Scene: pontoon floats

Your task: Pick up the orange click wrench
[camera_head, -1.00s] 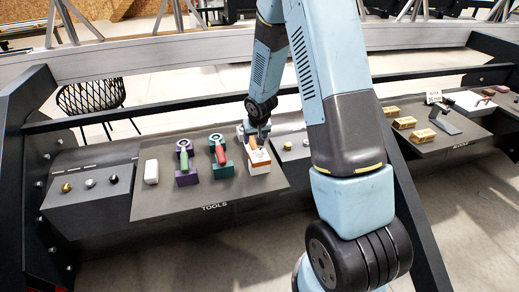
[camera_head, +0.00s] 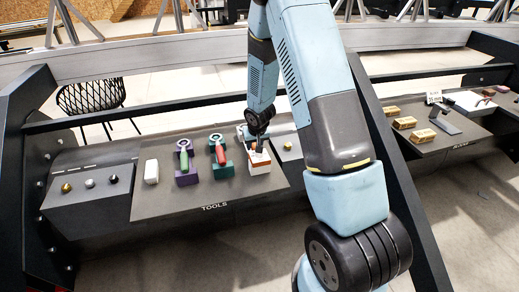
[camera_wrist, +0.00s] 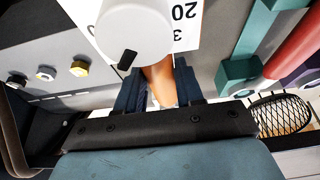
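The orange click wrench (camera_head: 256,158) is at the right end of the tools panel, by a white block (camera_head: 259,168). In the wrist view its orange part (camera_wrist: 162,82) lies between my gripper's (camera_wrist: 161,78) two dark blue fingers. A large white round piece (camera_wrist: 130,32) with a black mark covers what is beyond it. In the head view my gripper (camera_head: 256,143) is right at the wrench and pointing down, and my arm partly hides it. I cannot tell whether the fingers touch the wrench or only straddle it.
A red-handled tool on a green holder (camera_head: 221,158) and a green-handled tool on a purple holder (camera_head: 186,166) stand to the left. A white block (camera_head: 151,171) and several knobs (camera_head: 90,183) are further left. Gold blocks (camera_head: 404,123) lie on the right panel.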

